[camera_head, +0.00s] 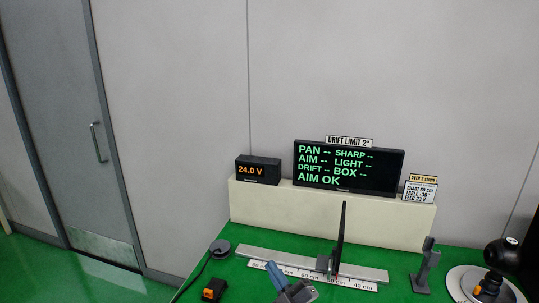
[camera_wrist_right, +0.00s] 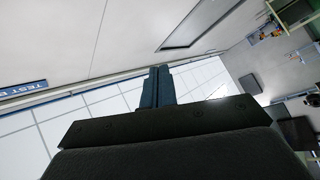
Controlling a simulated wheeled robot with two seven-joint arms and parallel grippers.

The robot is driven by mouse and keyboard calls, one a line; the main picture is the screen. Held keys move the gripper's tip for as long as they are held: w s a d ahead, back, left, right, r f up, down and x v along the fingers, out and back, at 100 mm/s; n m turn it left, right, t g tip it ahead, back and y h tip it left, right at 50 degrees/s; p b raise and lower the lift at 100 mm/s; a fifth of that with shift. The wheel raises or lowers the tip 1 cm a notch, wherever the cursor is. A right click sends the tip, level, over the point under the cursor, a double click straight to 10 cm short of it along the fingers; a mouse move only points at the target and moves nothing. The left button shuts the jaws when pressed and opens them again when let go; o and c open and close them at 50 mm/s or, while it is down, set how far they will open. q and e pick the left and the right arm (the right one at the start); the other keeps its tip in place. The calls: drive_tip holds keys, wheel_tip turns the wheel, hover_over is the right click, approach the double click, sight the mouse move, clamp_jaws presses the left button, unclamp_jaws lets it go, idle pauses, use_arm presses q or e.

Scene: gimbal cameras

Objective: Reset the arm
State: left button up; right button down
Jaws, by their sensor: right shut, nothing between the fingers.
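My right gripper (camera_head: 275,272) shows at the bottom middle of the head view, low over the near part of the green table. Its blue-grey fingers are together with nothing between them. In the right wrist view the fingers (camera_wrist_right: 158,88) also stand shut, against walls and ceiling panels, with no object near them. My left gripper is in neither view.
The green table (camera_head: 235,268) bears a ruler rail (camera_head: 260,254) with a thin dark upright plate (camera_head: 341,235). A display (camera_head: 348,168) reading "AIM OK" and a 24.0 V meter (camera_head: 258,170) stand on a cream ledge (camera_head: 330,212). A grey stand (camera_head: 425,267) is at right.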

drive_tip(key=s+d+f+m+g+h, duration=0.3)
drive_tip(key=d+f+m+h, duration=0.3)
drive_tip(key=d+f, duration=0.2)
drive_tip(key=s+d+f+m+g+h, duration=0.2)
drive_tip(key=s+d+f+m+h, duration=0.2)
drive_tip(key=d+f+m+h, duration=0.3)
drive_tip(key=s+d+f+m+g+y, duration=0.1)
drive_tip(key=s+d+f+g, duration=0.2)
drive_tip(key=s+f+g, duration=0.5)
drive_tip(key=s+d+f+g, duration=0.2)
drive_tip(key=s+f, duration=0.2)
drive_tip(key=s, duration=0.8)
drive_tip(key=s+a+f+x, duration=0.1)
drive_tip(key=s+x, duration=0.2)
drive_tip(key=x, duration=0.9)
drive_tip(key=s+f+x, duration=0.1)
drive_tip(key=s+x, duration=0.1)
drive_tip(key=x, duration=1)
drive_tip(key=s+f, duration=0.4)
drive_tip(key=f, duration=0.7)
drive_tip(key=s+f+g, duration=0.1)
drive_tip(key=s+f, duration=0.3)
drive_tip(key=f, duration=0.8)
drive_tip(key=shift+s+a+f+g, duration=0.2)
drive_tip(key=shift+s+a+g, duration=0.1)
drive_tip(key=shift+a, duration=0.05)
